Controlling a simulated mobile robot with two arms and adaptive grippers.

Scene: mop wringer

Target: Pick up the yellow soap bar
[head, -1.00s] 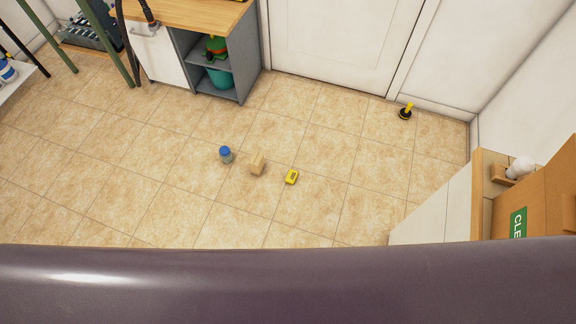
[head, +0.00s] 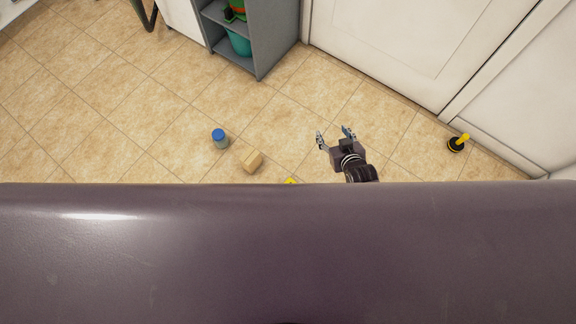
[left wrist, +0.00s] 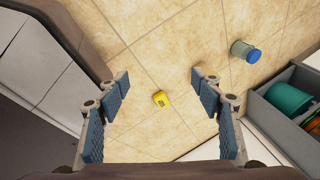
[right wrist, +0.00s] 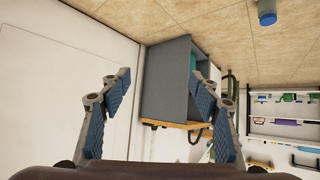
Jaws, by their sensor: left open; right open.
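The yellow soap bar (head: 291,181) is mostly hidden behind my own dark body in the head view; only a sliver shows. In the left wrist view the soap bar (left wrist: 161,99) lies on the tiled floor, with a dark mark on its top. My left gripper (left wrist: 160,80) is open and empty; the bar appears between its fingers but well beyond them. The left gripper is out of sight in the head view. My right gripper (head: 333,131) is open and empty, to the right of the bar and above the floor.
A tan block (head: 252,161) and a blue-lidded jar (head: 220,139) stand left of the bar. A grey shelf cabinet (head: 258,50) is at the back. A black-and-yellow plunger-like item (head: 457,143) is at the right by the white door (head: 420,45). Floor between is clear.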

